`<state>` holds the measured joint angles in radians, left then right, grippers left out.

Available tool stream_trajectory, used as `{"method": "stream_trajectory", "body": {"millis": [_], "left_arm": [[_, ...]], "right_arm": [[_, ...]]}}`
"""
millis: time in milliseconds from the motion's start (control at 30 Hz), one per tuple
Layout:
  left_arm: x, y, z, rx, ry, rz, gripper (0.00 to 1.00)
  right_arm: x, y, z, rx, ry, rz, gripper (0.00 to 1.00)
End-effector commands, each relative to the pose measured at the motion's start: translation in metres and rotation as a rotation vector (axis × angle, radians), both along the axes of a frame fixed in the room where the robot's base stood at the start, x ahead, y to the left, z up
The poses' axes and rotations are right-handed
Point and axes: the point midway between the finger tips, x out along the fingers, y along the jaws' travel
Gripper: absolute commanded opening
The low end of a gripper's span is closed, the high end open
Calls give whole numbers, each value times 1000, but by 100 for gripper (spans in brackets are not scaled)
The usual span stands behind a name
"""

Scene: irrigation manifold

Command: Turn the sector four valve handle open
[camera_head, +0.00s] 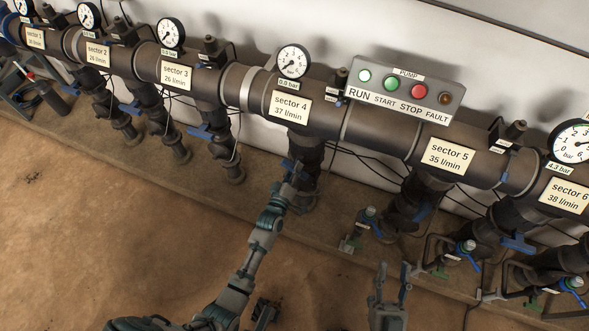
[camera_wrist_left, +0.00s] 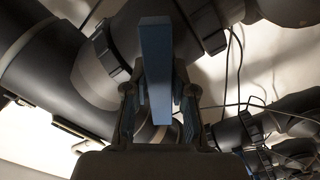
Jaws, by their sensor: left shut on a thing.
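The sector 4 label (camera_head: 290,106) reads 37 l/min on the thick dark pipe, and its gauge (camera_head: 293,62) above is tagged 0.0 bar. A dark branch pipe (camera_head: 308,158) drops below the label. My left gripper (camera_head: 291,172) is at this branch, shut on the blue valve handle, which shows in the left wrist view (camera_wrist_left: 156,50) as a long flat bar between the fingers. In the head view the gripper mostly hides the handle. My right gripper (camera_head: 392,272) is open and empty, low in the picture, apart from the pipes.
A pump panel (camera_head: 405,90) with several lamps and buttons is mounted right of sector 4. The sector 3 (camera_head: 176,73) and sector 5 (camera_head: 447,155) branches flank it, with blue handles. Small taps (camera_head: 368,218) stand along the ledge at right. The brown floor (camera_head: 120,235) at left is clear.

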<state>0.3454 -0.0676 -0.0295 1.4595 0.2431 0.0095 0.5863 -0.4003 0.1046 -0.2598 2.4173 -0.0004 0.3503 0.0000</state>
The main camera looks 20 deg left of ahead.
Motion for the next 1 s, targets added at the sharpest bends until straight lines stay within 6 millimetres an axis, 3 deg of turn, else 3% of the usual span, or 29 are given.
{"method": "stream_trajectory", "body": {"millis": [33,800,833,900,1000], "left_arm": [[-3,-3,-9,1,20,-6,0],[-3,-2,-10,24,19,-4,0],[-3,-2,-10,25,19,-4,27],[-3,-2,-10,24,19,-3,45],[-2,-1,-7,23,14,-2,48]], "right_arm": [[0,0,-1,-1,3,0,40],[2,0,-3,-7,25,0,40],[3,0,-4,-8,27,1,40],[2,0,-4,-8,29,0,40],[3,0,-4,-8,31,0,40]]}}
